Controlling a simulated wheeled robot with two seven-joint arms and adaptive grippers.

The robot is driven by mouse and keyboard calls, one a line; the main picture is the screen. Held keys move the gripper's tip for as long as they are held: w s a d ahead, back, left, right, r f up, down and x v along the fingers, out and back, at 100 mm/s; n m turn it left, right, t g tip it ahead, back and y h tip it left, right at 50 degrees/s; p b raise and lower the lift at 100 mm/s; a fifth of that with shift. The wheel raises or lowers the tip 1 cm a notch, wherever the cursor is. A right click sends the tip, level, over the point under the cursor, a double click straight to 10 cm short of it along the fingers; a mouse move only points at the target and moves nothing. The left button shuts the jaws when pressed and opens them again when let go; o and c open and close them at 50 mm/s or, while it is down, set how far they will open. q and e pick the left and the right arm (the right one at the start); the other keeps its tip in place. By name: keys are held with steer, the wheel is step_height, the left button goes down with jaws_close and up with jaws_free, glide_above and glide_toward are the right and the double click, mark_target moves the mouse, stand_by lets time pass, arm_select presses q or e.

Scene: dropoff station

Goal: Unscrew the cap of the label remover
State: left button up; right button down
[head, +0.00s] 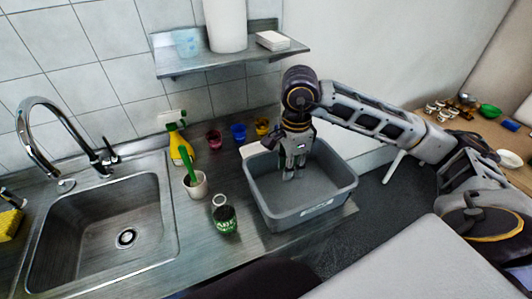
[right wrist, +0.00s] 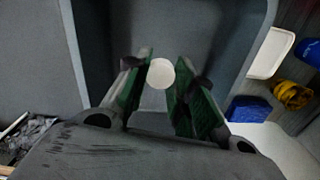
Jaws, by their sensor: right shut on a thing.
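A small dark container with a green label (head: 224,218), which looks like the label remover, stands on the counter left of the grey bin. A pale ring shows at its top; I cannot tell whether this is a bare neck or part of a lid. My right gripper (head: 290,175) points down into the grey bin (head: 343,186), apart from the container. In the right wrist view, a round white disc (right wrist: 160,74), which looks like a cap, sits between the fingers of the right gripper (right wrist: 160,85). The fingers are shut on it. My left gripper is not in view.
Left of the bin stand a white pot with a green brush (head: 196,187) and a yellow spray bottle (head: 181,152). A sink (head: 100,240) is further left. Red, blue and yellow cups (head: 238,132) stand behind. A shelf (head: 230,58) hangs above.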

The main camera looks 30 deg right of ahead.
steer(key=shift+w+r, duration=0.2)
steer(key=shift+w, duration=0.3)
steer(key=w+p, duration=0.4)
steer(key=w, duration=1.2)
steer(key=f, duration=0.6)
steer(key=shift+w+d, duration=0.15)
steer(key=shift+d, duration=0.25)
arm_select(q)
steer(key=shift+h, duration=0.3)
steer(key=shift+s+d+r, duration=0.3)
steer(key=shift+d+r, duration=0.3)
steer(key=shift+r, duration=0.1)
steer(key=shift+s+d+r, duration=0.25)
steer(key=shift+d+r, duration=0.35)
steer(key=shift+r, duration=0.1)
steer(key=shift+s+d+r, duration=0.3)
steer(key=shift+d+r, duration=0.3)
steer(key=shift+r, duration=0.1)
arm_select(e)
steer(key=shift+f, duration=0.45)
steer(key=shift+f, duration=0.15)
